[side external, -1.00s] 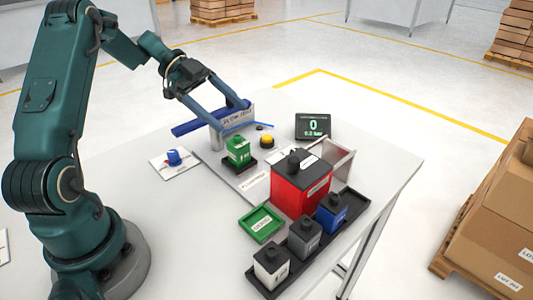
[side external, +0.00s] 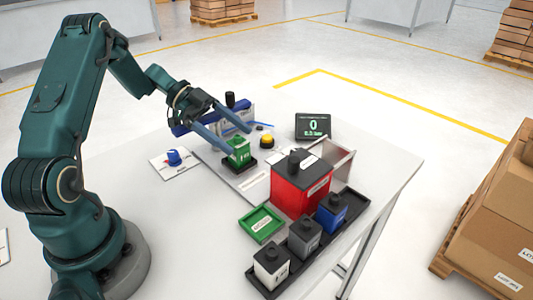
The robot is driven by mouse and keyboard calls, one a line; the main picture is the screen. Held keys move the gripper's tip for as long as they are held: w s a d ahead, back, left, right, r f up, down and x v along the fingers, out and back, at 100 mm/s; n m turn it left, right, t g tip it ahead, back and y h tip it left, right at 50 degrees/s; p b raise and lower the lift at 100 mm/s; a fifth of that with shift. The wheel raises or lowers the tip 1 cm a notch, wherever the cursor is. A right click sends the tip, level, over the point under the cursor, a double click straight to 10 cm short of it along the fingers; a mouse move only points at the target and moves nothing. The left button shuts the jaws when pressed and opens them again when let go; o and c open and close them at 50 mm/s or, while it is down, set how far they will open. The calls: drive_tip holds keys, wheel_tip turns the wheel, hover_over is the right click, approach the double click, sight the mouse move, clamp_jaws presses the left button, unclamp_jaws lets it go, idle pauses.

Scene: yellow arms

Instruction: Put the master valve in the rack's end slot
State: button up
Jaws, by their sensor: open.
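A green block (side external: 239,154) sits in a black base on the work board. I cannot tell from its label whether it is the master valve. My gripper (side external: 237,138) is open at the green block's top, with its fingers on either side; contact is unclear. A long black rack (side external: 257,287) at the front edge holds a white block (side external: 271,268), a grey block (side external: 305,240) and a blue block (side external: 331,214), each with a black top. A large red block (side external: 300,190) with a black top stands beside the rack.
A green tray (side external: 262,222) with a label lies left of the rack. A yellow button (side external: 267,141), a display reading 0 (side external: 313,126) and a blue knob on a white card (side external: 173,157) surround the board. A blue pipe (side external: 181,130) lies behind. The table's front left is clear.

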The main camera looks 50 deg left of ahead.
clamp_jaws()
